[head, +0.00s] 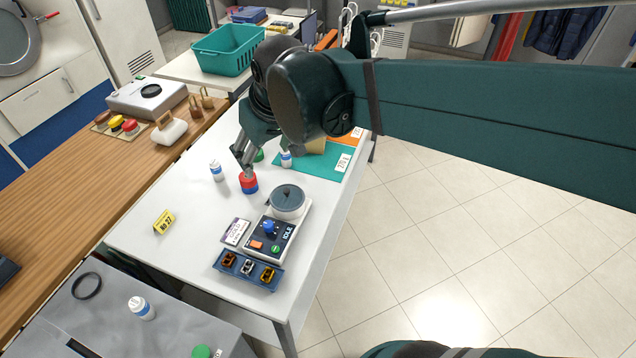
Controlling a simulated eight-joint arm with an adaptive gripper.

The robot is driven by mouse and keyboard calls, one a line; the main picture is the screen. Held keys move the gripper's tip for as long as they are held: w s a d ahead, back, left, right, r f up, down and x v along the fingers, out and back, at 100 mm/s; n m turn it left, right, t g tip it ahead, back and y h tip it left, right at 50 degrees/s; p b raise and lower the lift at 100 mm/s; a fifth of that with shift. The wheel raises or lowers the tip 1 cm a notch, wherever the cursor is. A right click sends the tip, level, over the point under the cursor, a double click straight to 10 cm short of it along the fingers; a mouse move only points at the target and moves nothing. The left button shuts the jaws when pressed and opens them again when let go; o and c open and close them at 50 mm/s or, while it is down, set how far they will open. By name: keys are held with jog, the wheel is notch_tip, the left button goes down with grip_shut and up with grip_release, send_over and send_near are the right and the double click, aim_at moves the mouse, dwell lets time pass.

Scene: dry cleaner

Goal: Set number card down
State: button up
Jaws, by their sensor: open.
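A small yellow number card (163,222) with dark figures stands on the white table (135,235), near its left edge. My gripper (244,165) is open, right above a red and blue round container (248,183). I cannot tell whether the fingers touch the container. The card is well to the left of my gripper and nearer the camera, apart from it. My arm hides part of the table's far end.
White bottles (217,171) stand near my gripper. A device with a grey round top (288,199) and a blue tray (228,262) of small parts are at the table's near right. A teal mat (318,172) lies farther back. Bare table surrounds the card.

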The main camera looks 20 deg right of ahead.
jog(key=s+d+f+m+t, duration=0.1)
jog(key=s+d, duration=0.3)
jog(key=s, duration=0.2)
jog(key=s+d+f+m+t, duration=0.1)
jog(key=s+d+f, duration=0.1)
jog(key=s+d, duration=0.2)
jog(key=shift+s+d+f+m+h, duration=0.2)
jog(key=shift+s+f+m+h, duration=0.15)
jog(key=shift+s, duration=1.15)
jog(key=shift+r, duration=0.1)
